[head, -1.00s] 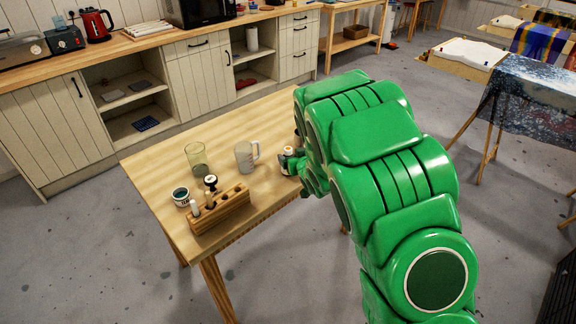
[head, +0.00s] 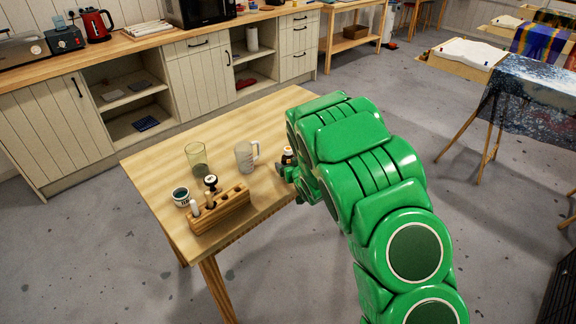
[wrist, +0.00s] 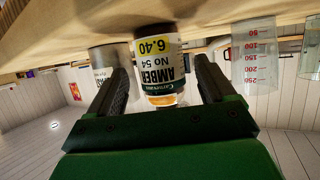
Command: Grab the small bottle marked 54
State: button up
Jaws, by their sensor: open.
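The small bottle marked No 54 (wrist: 158,62) shows upside down in the wrist view, with a white and yellow label reading AMBER and 6.40 and an orange end. It stands between the two fingers of my open gripper (wrist: 163,80), with a visible gap on each side. In the head view the bottle (head: 288,157) is at the table's right part, partly hidden by my gripper (head: 291,172), which is beside it. Whether the fingers touch it cannot be seen there.
A grey jug (head: 245,157), a glass beaker (head: 197,158), a small labelled jar (head: 181,196) and a wooden rack (head: 222,210) stand left on the table (head: 190,135). Another labelled container (wrist: 103,60) is close to the left finger in the wrist view.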

jog(key=shift+w+a+f, duration=0.15)
jog(key=shift+w+f, duration=0.15)
jog(key=shift+f, duration=0.05)
jog(key=shift+x, duration=1.65)
jog(key=c, duration=1.1)
jog(key=shift+a+r, duration=0.1)
jog(key=shift+r, duration=0.45)
jog(key=s+r, duration=0.1)
jog(key=r, duration=0.1)
jog(key=s+r, duration=0.2)
jog(key=r, duration=0.1)
jog(key=s+d+r, duration=0.1)
jog(key=r, duration=0.1)
jog(key=shift+s+r, duration=0.25)
jog(key=shift+r, duration=0.1)
send_near(286, 150)
jog(key=shift+s+a+r, duration=0.1)
jog(key=shift+s+r, duration=0.3)
jog(key=shift+s, duration=0.25)
jog(key=shift+s+a+r, duration=0.1)
jog(key=shift+s+r, duration=0.35)
jog(key=shift+s, duration=0.2)
